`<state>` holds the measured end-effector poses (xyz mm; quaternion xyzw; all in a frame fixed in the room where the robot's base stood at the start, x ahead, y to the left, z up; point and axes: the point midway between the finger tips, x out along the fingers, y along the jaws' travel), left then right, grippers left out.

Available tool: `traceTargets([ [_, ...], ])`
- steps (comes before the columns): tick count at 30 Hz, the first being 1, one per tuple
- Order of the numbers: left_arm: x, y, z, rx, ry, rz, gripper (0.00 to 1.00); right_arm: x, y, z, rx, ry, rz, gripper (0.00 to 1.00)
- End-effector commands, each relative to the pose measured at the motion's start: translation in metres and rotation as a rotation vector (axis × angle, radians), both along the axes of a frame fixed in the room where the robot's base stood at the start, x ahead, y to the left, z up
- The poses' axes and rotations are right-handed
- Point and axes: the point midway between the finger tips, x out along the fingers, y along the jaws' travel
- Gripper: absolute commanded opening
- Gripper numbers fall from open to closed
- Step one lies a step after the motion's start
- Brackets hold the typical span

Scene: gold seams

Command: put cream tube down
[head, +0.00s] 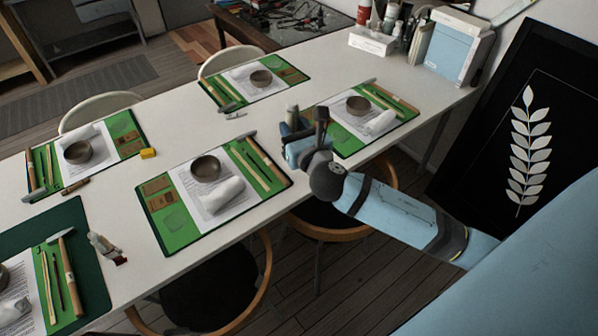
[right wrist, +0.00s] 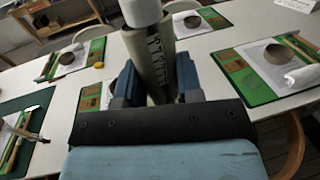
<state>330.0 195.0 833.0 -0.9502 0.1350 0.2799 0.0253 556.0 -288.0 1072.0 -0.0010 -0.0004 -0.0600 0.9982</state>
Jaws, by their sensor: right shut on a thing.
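My right gripper (head: 300,140) is over the front edge of the long white table, beside the far right green mat. It is shut on a tube, which shows in the right wrist view (right wrist: 150,62) as a grey-beige body with dark lettering and a pale cap, between the blue fingers (right wrist: 156,88). In the head view only a small part of the held tube (head: 292,114) shows above the gripper. It looks roughly upright; I cannot tell whether it touches the table. Another whitish tube (head: 104,246) with a reddish end lies near the front left. My left gripper is not in view.
Several green mats hold bowls, white cloths, papers and sticks; one mat (head: 178,233) is left of my gripper. A yellow block (head: 147,153) and a small tube (head: 75,186) lie on the white table (head: 195,134). Stools stand along the front edge. Bare tabletop runs between the mats.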

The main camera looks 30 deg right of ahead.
Motion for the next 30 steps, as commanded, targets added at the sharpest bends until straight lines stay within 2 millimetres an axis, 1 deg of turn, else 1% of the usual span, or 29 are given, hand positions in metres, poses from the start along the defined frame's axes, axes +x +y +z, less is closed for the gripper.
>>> traceTargets([
  [1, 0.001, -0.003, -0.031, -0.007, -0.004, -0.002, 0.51, 0.019, -0.013, -0.024, 0.0, -0.008, -0.031, 0.0],
  [6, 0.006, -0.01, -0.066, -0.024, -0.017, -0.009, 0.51, 0.069, -0.055, -0.041, 0.001, -0.008, -0.126, 0.0],
  [9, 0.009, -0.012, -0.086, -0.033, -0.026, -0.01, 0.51, 0.095, -0.08, -0.047, 0.001, -0.007, -0.177, 0.0],
  [12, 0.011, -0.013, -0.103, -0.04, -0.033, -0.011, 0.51, 0.116, -0.102, -0.049, 0.003, -0.006, -0.218, 0.0],
  [15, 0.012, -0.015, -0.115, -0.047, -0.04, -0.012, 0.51, 0.132, -0.12, -0.049, 0.003, -0.005, -0.248, 0.0],
  [18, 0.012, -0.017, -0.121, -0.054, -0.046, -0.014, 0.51, 0.142, -0.133, -0.046, 0.003, -0.004, -0.27, 0.0],
  [23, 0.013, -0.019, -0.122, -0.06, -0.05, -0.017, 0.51, 0.149, -0.143, -0.044, 0.001, -0.001, -0.284, 0.0],
  [26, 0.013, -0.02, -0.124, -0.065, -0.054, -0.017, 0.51, 0.15, -0.144, -0.057, 0.003, 0.002, -0.286, 0.0],
  [29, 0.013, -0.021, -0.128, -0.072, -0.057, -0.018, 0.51, 0.15, -0.144, -0.082, 0.003, 0.005, -0.285, 0.0],
  [30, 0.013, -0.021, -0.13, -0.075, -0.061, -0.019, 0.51, 0.15, -0.144, -0.094, 0.004, 0.005, -0.285, 0.0],
])
